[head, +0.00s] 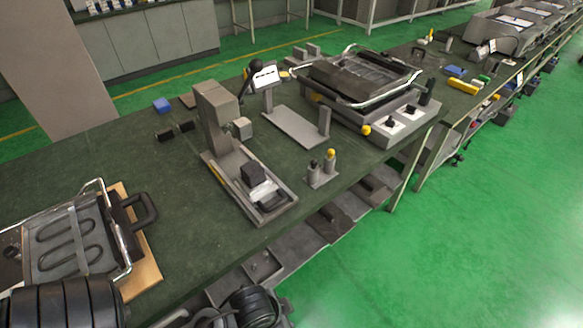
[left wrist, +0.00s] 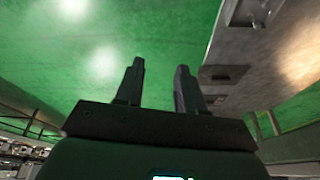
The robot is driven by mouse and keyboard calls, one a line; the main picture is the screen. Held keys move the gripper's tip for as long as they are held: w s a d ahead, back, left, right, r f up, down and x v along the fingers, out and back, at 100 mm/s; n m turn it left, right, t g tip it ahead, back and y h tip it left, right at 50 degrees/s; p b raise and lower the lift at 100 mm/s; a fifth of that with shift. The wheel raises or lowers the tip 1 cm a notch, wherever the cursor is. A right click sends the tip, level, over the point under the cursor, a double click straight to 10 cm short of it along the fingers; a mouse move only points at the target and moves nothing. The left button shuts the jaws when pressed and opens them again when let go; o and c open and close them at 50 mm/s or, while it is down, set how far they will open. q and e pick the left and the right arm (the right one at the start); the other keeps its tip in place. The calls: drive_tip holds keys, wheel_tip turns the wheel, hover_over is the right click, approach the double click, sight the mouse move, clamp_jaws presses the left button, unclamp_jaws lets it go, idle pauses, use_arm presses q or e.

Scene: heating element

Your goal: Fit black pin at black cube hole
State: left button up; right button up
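In the head view, a small grey holder (head: 322,180) stands on the table right of the press-like grey fixture (head: 216,120). It carries a black-topped pin (head: 313,167) and a yellow-topped pin (head: 331,158), both upright. A black cube (head: 253,174) sits on the fixture's base, beside a light block (head: 263,191). Its hole cannot be made out. My left gripper (left wrist: 160,85) shows in the left wrist view, with its two fingers apart and nothing between them. It is over the green floor, away from the pins and cube.
A grill appliance (head: 360,80) stands at the back right, and a heating-element tray (head: 70,245) lies front left. The green tabletop (head: 130,160) between is mostly clear.

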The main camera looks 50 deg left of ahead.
use_arm(q)
drive_tip(key=w+a+r+n+t+p, duration=0.2)
drive_tip(key=w+r+t+p, duration=0.1)
drive_tip(key=w, duration=0.5)
drive_tip(key=n+t+y+p, duration=0.4)
drive_tip(key=n+y+p, duration=0.5)
drive_tip(key=y, duration=0.3)
approach(314, 165)
drive_tip(key=w+a, duration=0.1)
drive_tip(key=w, duration=0.1)
drive_tip(key=shift+n+y, duration=0.3)
drive_tip(key=shift+n, duration=0.1)
drive_tip(key=x, duration=0.3)
drive_tip(key=b+x, duration=0.1)
drive_tip(key=x, duration=0.1)
drive_tip(key=shift+s+a+f, duration=0.15)
drive_tip(key=shift+s+a, duration=0.1)
drive_tip(key=shift+a, duration=0.1)
drive_tip(key=shift+b+x, duration=0.75)
drive_tip(key=shift+x, duration=2.15)
drive_tip(key=shift+d+f, duration=0.15)
drive_tip(key=shift+f, duration=0.1)
clamp_jaws()
